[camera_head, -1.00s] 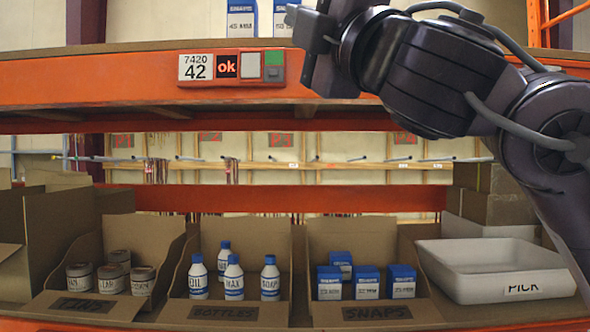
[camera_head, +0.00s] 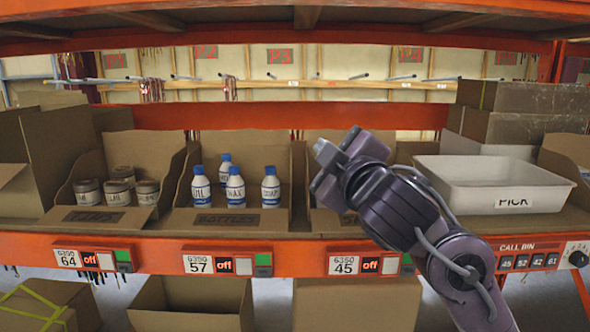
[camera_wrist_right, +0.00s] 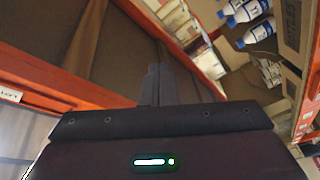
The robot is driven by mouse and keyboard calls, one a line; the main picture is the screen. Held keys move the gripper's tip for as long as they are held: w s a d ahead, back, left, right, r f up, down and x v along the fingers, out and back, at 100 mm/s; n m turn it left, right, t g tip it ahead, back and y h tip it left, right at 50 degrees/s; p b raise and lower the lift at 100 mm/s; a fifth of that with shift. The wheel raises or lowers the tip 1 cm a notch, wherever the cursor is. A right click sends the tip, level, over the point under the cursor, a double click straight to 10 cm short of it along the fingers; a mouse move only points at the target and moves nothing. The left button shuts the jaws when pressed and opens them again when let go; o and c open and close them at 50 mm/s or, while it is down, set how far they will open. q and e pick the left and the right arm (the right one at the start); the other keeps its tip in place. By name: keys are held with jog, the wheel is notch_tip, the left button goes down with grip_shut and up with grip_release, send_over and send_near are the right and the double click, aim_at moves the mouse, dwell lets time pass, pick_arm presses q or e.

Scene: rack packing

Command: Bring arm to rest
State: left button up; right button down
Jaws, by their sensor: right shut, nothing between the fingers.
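My right gripper (camera_head: 322,168) is in front of the snaps bin (camera_head: 322,222), at the middle of the head view, and hides most of that bin and what is in it. In the right wrist view its fingers (camera_wrist_right: 158,82) are together with nothing between them. My left gripper is not in view.
The orange shelf edge (camera_head: 160,250) runs below the bins, with an upper shelf (camera_head: 230,30) above. Left of my gripper stand the bottles bin (camera_head: 226,220) and the cans bin (camera_head: 98,217). A white pick tray (camera_head: 485,180) is to the right. Cardboard boxes (camera_head: 190,305) sit below.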

jog(key=s+d+f+m+g+h, duration=0.2)
jog(key=s+d+f+m+g, duration=0.15)
jog(key=f, duration=1.05)
jog(key=s+d+f+m+g+h, duration=0.2)
jog(key=d+f+m+g, duration=0.15)
jog(key=f, duration=1.05)
jog(key=s+d+f+m+g+h, duration=0.1)
jog(key=s+d+f+m+g, duration=0.25)
jog(key=s+f, duration=0.7)
jog(key=s+d+f+m+g+h, duration=0.15)
jog(key=s+d+f+g, duration=0.25)
jog(key=s+f, duration=0.7)
notch_tip(320, 180, down, 32)
jog(key=s+g+b, duration=0.2)
jog(key=b, duration=0.4)
jog(key=s+d+f+b, duration=0.1)
jog(key=s+f+b, duration=0.1)
jog(key=s+f, duration=0.8)
jog(key=s+d+f+b, duration=0.2)
jog(key=s+f, duration=0.7)
jog(key=f, duration=0.6)
jog(key=shift+s+d+g, duration=0.25)
jog(key=shift+s+g, duration=0.1)
jog(key=shift+s, duration=0.05)
jog(key=shift+f+y, duration=0.1)
jog(key=shift+y, duration=0.15)
